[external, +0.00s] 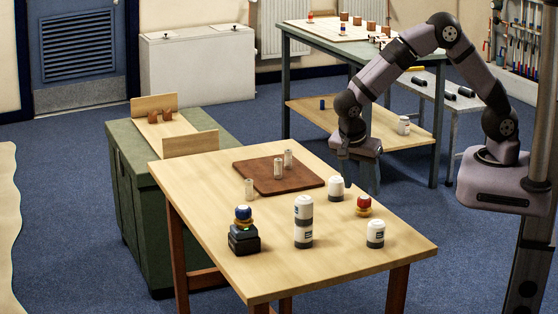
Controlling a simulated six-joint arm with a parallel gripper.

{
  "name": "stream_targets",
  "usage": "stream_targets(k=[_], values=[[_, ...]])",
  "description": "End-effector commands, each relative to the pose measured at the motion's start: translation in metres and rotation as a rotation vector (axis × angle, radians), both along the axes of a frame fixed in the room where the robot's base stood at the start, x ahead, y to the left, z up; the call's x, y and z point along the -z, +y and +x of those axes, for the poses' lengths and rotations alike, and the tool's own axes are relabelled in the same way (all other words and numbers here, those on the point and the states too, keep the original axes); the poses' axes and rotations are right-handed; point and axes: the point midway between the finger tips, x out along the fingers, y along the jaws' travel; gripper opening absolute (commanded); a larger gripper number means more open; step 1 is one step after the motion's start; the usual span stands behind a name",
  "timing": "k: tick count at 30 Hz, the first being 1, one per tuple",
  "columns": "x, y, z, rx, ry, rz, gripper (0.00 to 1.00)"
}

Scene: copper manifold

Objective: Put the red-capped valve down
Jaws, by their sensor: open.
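The red-capped valve (364,205) stands upright on the light wooden table (275,272), near its right side. It has a red top over a brass-coloured body. My gripper (361,180) is above and behind the valve, pointing down by the table's right edge. It is open, and I see nothing between its fingers. The valve appears apart from the fingers. A blue-capped valve (243,214) sits on a dark block-like base (244,242) at the table's front left.
White canisters stand near the valve: one behind left (336,188), one in front (375,234), and a stacked pair (303,221) at centre. A brown board (255,180) with clear cylinders lies behind. The front right corner of the table is clear.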

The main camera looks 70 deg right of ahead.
Motion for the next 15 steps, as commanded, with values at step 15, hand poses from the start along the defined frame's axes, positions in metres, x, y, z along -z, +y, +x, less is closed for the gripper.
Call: stream_targets(k=[15], values=[[-0.049,0.020,0.004,-0.002,0.001,0.000,0.56]])
